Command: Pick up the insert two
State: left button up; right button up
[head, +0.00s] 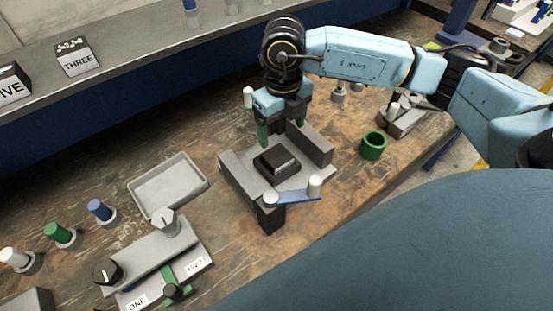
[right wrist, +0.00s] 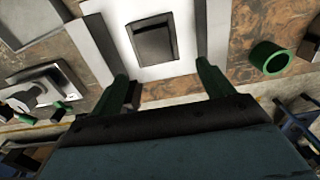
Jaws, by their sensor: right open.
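No part that I can surely name insert two shows. A label reading TWO (head: 196,266) is on the grey fixture at the lower left, beside a label ONE. A black block (head: 278,160) lies in the grey clamp fixture at the centre, with no readable label; it also shows in the right wrist view (right wrist: 154,42). My right gripper (head: 281,137) is open and empty over the back of this fixture. In the right wrist view its green fingers (right wrist: 165,85) are spread wide, with the block beyond them, apart from both. My left gripper is not in view.
A blue lever (head: 293,196) is at the clamp's front. A green ring (head: 373,145) stands to its right, an empty tray (head: 169,186) to its left. Boxes marked THREE (head: 78,57) and apparently FIVE (head: 11,85) stand on the shelf. Coloured pegs stand at left.

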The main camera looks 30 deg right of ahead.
aim_at(276, 155)
notch_tip(276, 155, down, 3)
jog(key=shift+f, duration=0.2)
jog(key=shift+w+a+f+p, duration=0.1)
jog(key=shift+a+f, duration=0.05)
jog(key=shift+f, duration=0.75)
jog(key=shift+w+a+f+p, duration=0.1)
jog(key=shift+a+f, duration=0.1)
jog(key=shift+f, duration=0.7)
jog(key=shift+w+a+f+p, duration=0.1)
jog(key=shift+a+f, duration=0.05)
jog(key=shift+f, duration=0.75)
jog(key=shift+c, duration=0.4)
grip_shut()
jog(key=shift+w+r, duration=0.15)
